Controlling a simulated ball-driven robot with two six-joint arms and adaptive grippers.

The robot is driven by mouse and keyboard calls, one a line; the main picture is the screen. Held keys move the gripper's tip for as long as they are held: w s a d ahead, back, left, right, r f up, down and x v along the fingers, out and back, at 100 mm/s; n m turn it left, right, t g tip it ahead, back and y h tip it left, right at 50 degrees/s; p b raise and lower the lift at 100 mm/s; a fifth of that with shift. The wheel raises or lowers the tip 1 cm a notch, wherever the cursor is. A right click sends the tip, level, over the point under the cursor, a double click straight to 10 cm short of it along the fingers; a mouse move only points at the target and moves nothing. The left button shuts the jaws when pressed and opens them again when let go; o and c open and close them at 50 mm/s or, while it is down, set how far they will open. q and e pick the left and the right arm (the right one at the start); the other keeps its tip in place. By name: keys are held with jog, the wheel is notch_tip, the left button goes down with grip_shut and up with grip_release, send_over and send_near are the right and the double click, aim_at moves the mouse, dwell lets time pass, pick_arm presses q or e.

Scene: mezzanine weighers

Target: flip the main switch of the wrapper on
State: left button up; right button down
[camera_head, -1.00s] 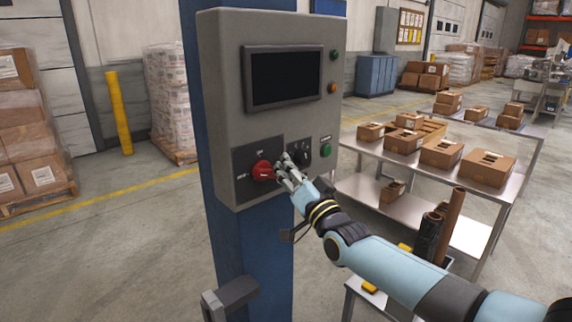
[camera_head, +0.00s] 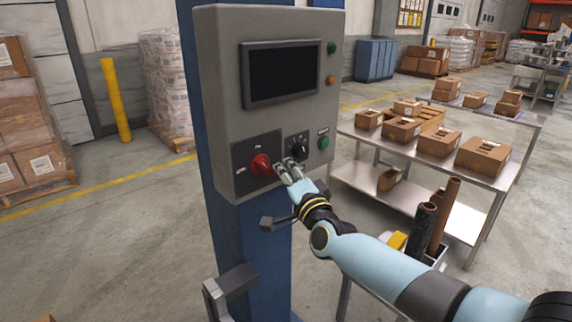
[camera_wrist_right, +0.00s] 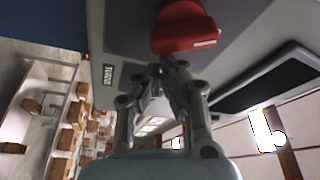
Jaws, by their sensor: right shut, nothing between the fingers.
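The wrapper's control box (camera_head: 293,105) is grey and sits on a blue column (camera_head: 247,250). The red rotary main switch (camera_head: 260,164) is on its lower dark plate, with one label above it and one to its left. In the right wrist view the red switch (camera_wrist_right: 183,27) shows a white mark on its end towards the screen. My right gripper (camera_head: 284,166) is shut and empty, just right of the switch. In the right wrist view its fingertips (camera_wrist_right: 167,72) look apart from the switch, though the gap is hard to judge. My left gripper is not in view.
A black dial (camera_head: 298,150) and a green button (camera_head: 323,143) are close to my right fingers. A dark screen (camera_head: 281,73) is above. Grey brackets (camera_head: 237,280) stick out lower on the column. A metal table (camera_head: 400,158) with cartons stands at the right.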

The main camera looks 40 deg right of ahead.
jog(key=shift+a+f+m+g, duration=0.15)
jog(key=shift+f+m+g, duration=0.25)
jog(key=shift+m, duration=0.8)
jog(key=shift+a+f, duration=0.2)
jog(key=shift+f, duration=0.15)
